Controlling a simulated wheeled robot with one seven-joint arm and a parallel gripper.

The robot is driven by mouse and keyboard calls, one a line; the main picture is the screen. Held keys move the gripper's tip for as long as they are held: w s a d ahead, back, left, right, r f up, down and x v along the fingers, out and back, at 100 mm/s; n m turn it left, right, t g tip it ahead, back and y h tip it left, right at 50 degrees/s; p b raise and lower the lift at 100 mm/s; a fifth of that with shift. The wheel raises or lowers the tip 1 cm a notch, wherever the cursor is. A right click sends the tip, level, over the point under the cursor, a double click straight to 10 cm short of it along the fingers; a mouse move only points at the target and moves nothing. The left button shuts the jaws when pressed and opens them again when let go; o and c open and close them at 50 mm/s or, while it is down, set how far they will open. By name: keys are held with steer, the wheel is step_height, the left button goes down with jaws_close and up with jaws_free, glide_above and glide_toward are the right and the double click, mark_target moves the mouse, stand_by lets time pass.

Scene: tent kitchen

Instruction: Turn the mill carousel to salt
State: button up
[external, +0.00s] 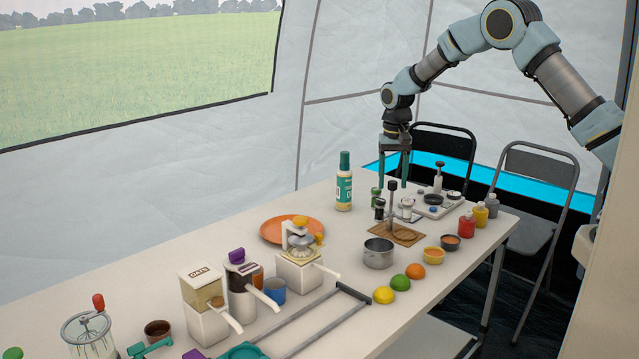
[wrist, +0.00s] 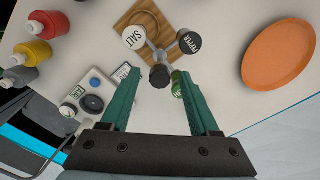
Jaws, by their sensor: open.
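The mill carousel stands on a wooden board (external: 408,236) on the table, with a grey central post (external: 393,198). A green mill (wrist: 177,88) is partly hidden by my right finger. A dark knob (wrist: 160,77) shows at the near end of the centre post. My gripper (external: 393,184) points down above the carousel. Its green fingers are apart, with nothing held between them.
A green-capped bottle (external: 344,188) and an orange plate (external: 290,229) stand to the left. A metal pot (external: 378,254) is in front of the board.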

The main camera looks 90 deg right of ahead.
step_height(320, 180, up, 11)
steer(key=b, duration=0.2)
steer(key=shift+f, duration=0.15)
stand_by(0.4)
steer(key=w+a+f+n, duration=0.2)
steer(key=a+n, duration=0.2)
steer(key=a, duration=0.8)
steer(key=w+a+f+n, duration=0.15)
steer(key=a+n, duration=0.25)
steer(key=a, duration=0.7)
steer(key=s+a+f+n, duration=0.1)
steer(key=s+a+n, duration=0.2)
steer(key=a, duration=0.4)
steer(key=s+a+f+n+t, duration=0.1)
steer(key=s+a+f+n, duration=0.1)
steer(key=a, duration=0.5)
steer(key=s+a+f+n, duration=0.1)
steer(key=s+a+n, duration=0.2)
steer(key=s+a, duration=0.2)
steer(key=shift+s+a+f+n+t, duration=0.3)
steer(key=shift+s+a+n, duration=0.1)
steer(key=shift+a, duration=0.55)
steer(key=shift+c, duration=0.3)
